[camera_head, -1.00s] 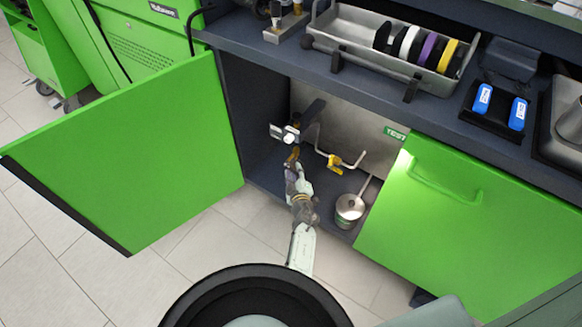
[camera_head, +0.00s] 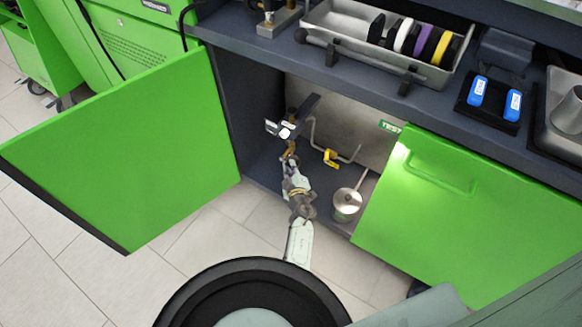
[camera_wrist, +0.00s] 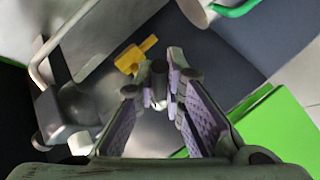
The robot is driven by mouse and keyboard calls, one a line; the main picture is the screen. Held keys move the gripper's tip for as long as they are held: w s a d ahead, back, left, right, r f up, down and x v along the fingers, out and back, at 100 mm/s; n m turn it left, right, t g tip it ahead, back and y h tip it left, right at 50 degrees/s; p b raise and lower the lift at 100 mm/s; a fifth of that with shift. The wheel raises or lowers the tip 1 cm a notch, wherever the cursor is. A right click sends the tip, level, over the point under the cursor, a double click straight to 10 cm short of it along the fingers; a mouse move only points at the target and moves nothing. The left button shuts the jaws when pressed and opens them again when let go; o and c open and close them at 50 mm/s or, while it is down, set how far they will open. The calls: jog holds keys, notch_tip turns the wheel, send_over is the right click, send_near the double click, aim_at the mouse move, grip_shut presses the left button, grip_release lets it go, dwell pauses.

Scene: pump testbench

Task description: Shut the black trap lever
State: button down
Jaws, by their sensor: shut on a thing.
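The lower cabinet of the bench is open, with pipework (camera_head: 287,129) with pale fittings inside. A black bar (camera_head: 308,104) slants up beside these fittings; I cannot tell if it is the trap lever. My gripper (camera_head: 290,160) reaches into the cabinet just below the fittings. In the wrist view, my gripper (camera_wrist: 158,88) has its purple-padded fingers closed in on a short dark rod (camera_wrist: 160,72), which looks like the black trap lever. The fingers hide part of it, and its angle to the pipe is hard to tell.
A yellow valve handle (camera_head: 331,158) on a bent pipe is right of my gripper. A metal pot (camera_head: 346,203) stands on the cabinet floor. The open green door (camera_head: 125,150) is on the left; a green front (camera_head: 465,205) bounds the right. The worktop overhangs above.

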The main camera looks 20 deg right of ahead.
jog(key=shift+r, duration=0.1)
dwell(0.4)
jog(key=r+g+p, duration=0.1)
jog(key=p, duration=0.3)
jog(key=shift+r+n, duration=0.15)
jog(key=shift+n, duration=0.15)
jog(key=r+n+g+p, duration=0.1)
jog(key=p, duration=0.4)
jog(key=shift+d+p, duration=0.1)
jog(key=shift+p, duration=0.25)
jog(key=shift+n+g+h+p, duration=0.4)
jog(key=shift+g+p, duration=0.2)
jog(key=shift+p, duration=0.3)
jog(key=shift+s+f, duration=0.1)
jog(key=shift+f, duration=0.1)
jog(key=c, duration=1.7)
grip_release()
jog(key=shift+o, duration=0.2)
